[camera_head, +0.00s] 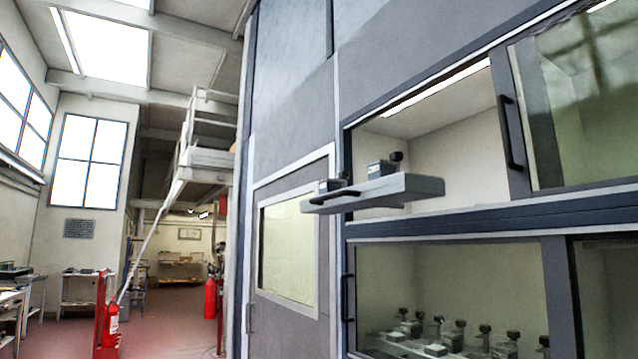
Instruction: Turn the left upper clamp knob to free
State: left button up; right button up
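A grey tray (410,188) juts out of the upper opening of the tall grey cabinet. It has a dark handle (335,196) on its front edge. Two small clamp blocks stand on it. The left block (328,186) has a dark knob (343,175) at its upper right. The right block (379,169) has a dark knob (396,157) on top. The knobs are too small for me to read their turned position. Neither of my grippers is in view.
The upper sliding door (517,130) stands to the right of the opening. Behind the lower glass, several clamps (440,345) with dark knobs stand inside. A closed windowed door (290,255) is left of the tray. Fire extinguishers (112,318) and open red floor lie at left.

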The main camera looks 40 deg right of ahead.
aim_at(343, 174)
jog(key=i, duration=2.9)
jog(key=i+z, duration=0.1)
jog(key=i, duration=0.55)
jog(key=i+j+z, duration=0.1)
jog(key=i, duration=0.6)
jog(key=i+j+z, duration=0.1)
jog(key=z, duration=3.3)
